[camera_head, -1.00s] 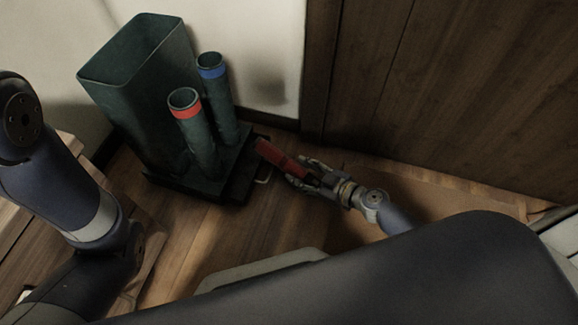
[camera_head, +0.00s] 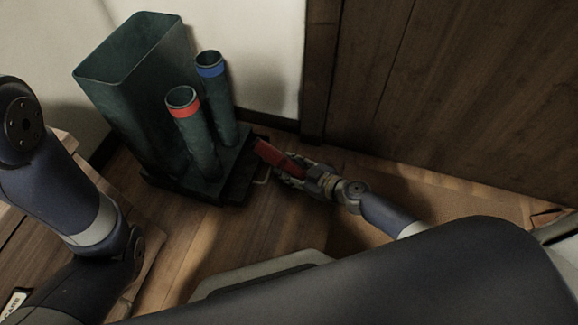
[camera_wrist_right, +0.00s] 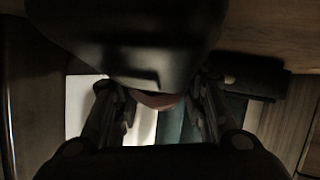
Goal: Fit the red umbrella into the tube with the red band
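The red umbrella (camera_head: 273,155) is a red shaft sticking out up and left from my right gripper (camera_head: 291,174) in the head view. The gripper is shut on its near end, low and to the right of the stand. In the right wrist view, a dull reddish rounded end (camera_wrist_right: 156,101) shows between the fingers; the rest is dark. The tube with the red band (camera_head: 191,135) stands upright on the dark stand, open at the top, left of the umbrella and apart from it. My left gripper is out of view.
A tube with a blue band (camera_head: 217,100) stands just behind and right of the red-banded one. A tall dark green bin (camera_head: 138,85) stands at their left. The black base (camera_head: 212,189) is close to the umbrella's tip. A wooden wall (camera_head: 450,85) rises at the right.

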